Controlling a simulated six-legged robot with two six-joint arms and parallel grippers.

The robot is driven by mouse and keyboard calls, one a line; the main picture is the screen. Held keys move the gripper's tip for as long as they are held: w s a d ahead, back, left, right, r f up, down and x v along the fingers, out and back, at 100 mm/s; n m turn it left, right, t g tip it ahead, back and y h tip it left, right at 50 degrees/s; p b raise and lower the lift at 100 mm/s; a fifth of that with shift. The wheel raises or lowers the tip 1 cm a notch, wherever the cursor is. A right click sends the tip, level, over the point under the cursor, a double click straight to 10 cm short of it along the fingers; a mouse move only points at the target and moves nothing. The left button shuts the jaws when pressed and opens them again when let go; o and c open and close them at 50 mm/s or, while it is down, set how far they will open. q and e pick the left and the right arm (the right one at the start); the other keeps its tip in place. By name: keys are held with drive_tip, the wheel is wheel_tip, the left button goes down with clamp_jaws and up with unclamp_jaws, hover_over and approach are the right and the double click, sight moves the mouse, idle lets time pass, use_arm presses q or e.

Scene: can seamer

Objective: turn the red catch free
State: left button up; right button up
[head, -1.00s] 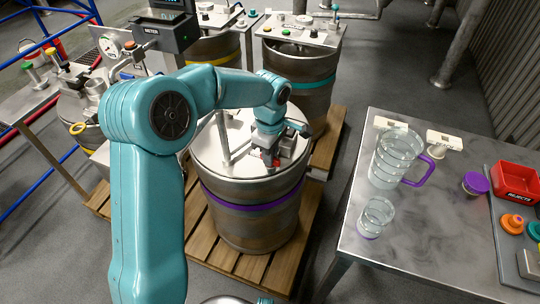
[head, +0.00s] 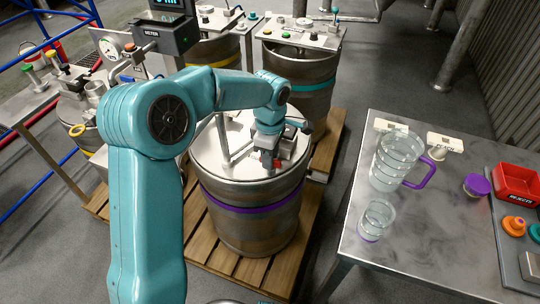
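The drum with the purple band (head: 249,208) stands on a wooden pallet, with metal fittings on its pale lid. My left arm reaches over it, and my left gripper (head: 270,158) points down at the fitting near the lid's front right edge. My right gripper is not in view.
A metal table (head: 395,238) at right holds a clear jug (head: 392,168) with a purple handle, a clear cup (head: 376,218) and a red bin (head: 516,184). Other drums stand behind, including one with a teal band (head: 312,86). An upright rod (head: 222,138) rises from the lid left of my gripper.

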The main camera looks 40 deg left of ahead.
use_arm(q)
wheel_tip(320, 180, up, 16)
drive_tip(key=p, duration=0.3)
drive_tip(key=shift+r, duration=0.15)
drive_tip(key=shift+s, duration=0.1)
idle(0.5)
drive_tip(key=s+d+f+m+g+h+p, duration=0.1)
drive_tip(key=s+d+f+m+g+p, duration=0.25)
drive_tip(key=f, duration=0.65)
drive_tip(key=s+d+f+g+h+p, duration=0.1)
drive_tip(key=s+d+f+g+p, duration=0.1)
drive_tip(key=s+d+f, duration=0.55)
drive_tip(key=s+d+f+m+t+h+p, duration=0.1)
drive_tip(key=s+d+f+m, duration=0.35)
drive_tip(key=s+f, duration=0.2)
drive_tip(key=s+d+f+m+t+h+p, duration=0.1)
drive_tip(key=s+d+f+m+h, duration=0.15)
drive_tip(key=s+f+m, duration=0.35)
drive_tip(key=w+m+t, duration=0.1)
drive_tip(key=m+t+y, duration=0.1)
drive_tip(key=m, duration=0.1)
drive_tip(key=w+f+m+t, duration=0.1)
drive_tip(key=m+t, duration=0.1)
drive_tip(key=shift+w+d+y, duration=0.25)
drive_tip(key=shift+w, duration=0.05)
